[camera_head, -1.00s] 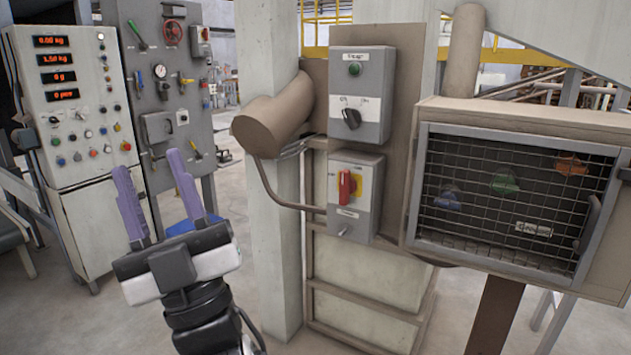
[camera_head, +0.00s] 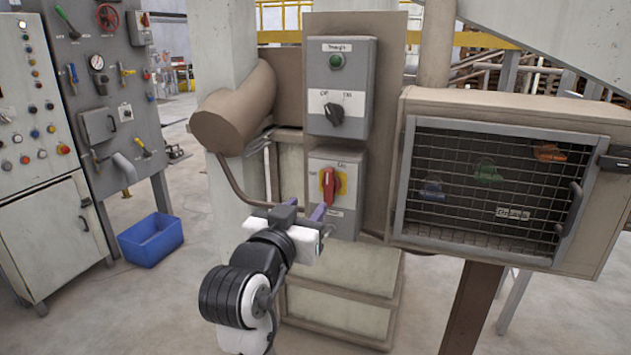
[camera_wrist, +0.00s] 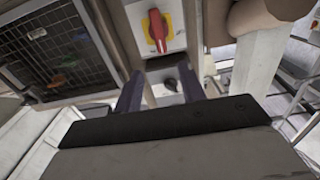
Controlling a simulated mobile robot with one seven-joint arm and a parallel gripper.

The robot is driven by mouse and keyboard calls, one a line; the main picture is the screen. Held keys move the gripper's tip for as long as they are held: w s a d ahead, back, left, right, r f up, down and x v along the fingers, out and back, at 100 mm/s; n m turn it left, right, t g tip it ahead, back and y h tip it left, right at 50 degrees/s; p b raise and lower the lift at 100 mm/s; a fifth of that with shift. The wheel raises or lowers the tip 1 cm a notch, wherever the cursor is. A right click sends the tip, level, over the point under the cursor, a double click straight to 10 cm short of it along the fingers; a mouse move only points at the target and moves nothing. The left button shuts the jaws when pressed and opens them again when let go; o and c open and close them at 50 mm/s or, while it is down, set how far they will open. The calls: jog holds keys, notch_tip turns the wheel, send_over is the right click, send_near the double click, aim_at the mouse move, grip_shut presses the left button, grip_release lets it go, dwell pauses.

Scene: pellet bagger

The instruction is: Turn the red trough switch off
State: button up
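The red switch (camera_head: 329,185) is a rotary handle on a yellow plate on the lower grey box (camera_head: 347,222). Its handle stands roughly upright, with small marks at its left and upper right that are hard to read. In the wrist view the red switch (camera_wrist: 157,30) is above and beyond my fingertips, and the picture looks upside down. My gripper (camera_head: 306,212) is in front of and just below the lower box, pointing towards it. In the wrist view my gripper (camera_wrist: 160,78) has its two purple fingers apart with nothing held; the fingers are apart from the handle.
Above is a grey box (camera_head: 340,72) with a green button and a black knob (camera_head: 334,113). A mesh-fronted cabinet (camera_head: 497,190) stands right, a thick brown pipe (camera_head: 228,118) left. A blue bin (camera_head: 150,240) is on the floor. Open floor lies front left.

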aim_at(327, 180)
jog(key=p+x, duration=0.2)
jog(key=x, duration=0.9)
jog(key=shift+w, duration=0.4)
grip_shut()
